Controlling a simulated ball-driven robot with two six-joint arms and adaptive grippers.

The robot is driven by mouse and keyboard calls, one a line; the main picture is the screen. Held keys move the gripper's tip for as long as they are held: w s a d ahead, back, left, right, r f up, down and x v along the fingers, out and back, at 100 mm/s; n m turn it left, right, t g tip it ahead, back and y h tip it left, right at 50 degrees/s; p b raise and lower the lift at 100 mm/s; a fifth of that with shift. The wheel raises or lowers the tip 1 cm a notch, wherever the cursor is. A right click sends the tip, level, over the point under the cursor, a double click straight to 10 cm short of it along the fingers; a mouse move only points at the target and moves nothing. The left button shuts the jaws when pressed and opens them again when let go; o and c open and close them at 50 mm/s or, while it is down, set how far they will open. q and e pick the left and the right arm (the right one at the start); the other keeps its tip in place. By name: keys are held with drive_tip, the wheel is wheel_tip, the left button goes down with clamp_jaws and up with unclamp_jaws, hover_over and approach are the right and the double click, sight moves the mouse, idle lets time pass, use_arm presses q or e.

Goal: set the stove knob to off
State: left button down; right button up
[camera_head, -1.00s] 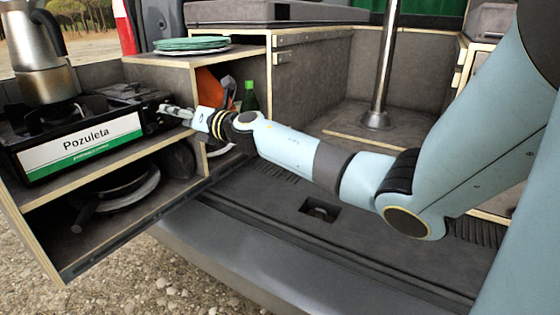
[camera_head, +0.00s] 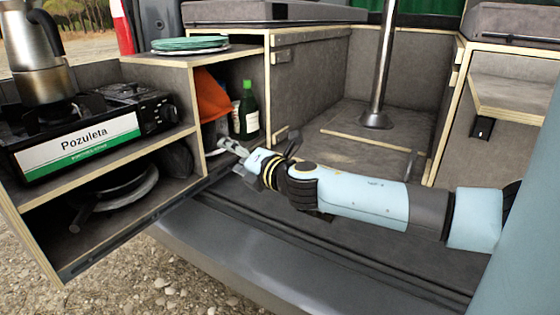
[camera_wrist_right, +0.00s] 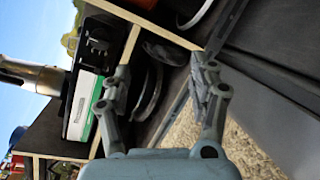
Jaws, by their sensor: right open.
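The black camping stove (camera_head: 118,98) stands on the upper shelf of the pull-out unit at the left in the head view. Its dark control end, where the knob (camera_head: 149,124) sits, is at the right of the "Pozuleta" label; the knob's setting is too small to read. The stove also shows sideways in the wrist view (camera_wrist_right: 100,36). My right gripper (camera_head: 226,147) is open and empty, apart from the knob, to its right and lower, in front of the side compartment. Its spread fingers show in the wrist view (camera_wrist_right: 163,78). My left gripper is not in view.
A metal moka pot (camera_head: 36,62) stands on the stove. Green plates (camera_head: 190,44) lie on the higher top. A green bottle (camera_head: 248,110) and an orange item (camera_head: 210,95) are in the side compartment. Pans (camera_head: 118,190) lie on the lower shelf. The van floor is clear.

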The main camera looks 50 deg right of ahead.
drive_tip(key=shift+s+a+f+m+g+h, duration=0.35)
drive_tip(key=shift+s+f+m+g, duration=0.85)
drive_tip(key=shift+s+f+m, duration=1.35)
drive_tip(key=shift+s+a+f+m+g+h, duration=0.25)
drive_tip(key=shift+s+f+m+g, duration=1.25)
drive_tip(key=shift+f, duration=1.7)
drive_tip(key=shift+s+a+f+m+g+h, duration=0.35)
drive_tip(key=shift+s+f+m+g, duration=0.55)
drive_tip(key=shift+s+f+m, duration=1.65)
drive_tip(key=shift+s+d+f+n, duration=0.1)
drive_tip(key=shift+f+n, duration=0.2)
drive_tip(key=shift+f, duration=0.05)
drive_tip(key=shift+r, duration=0.1)
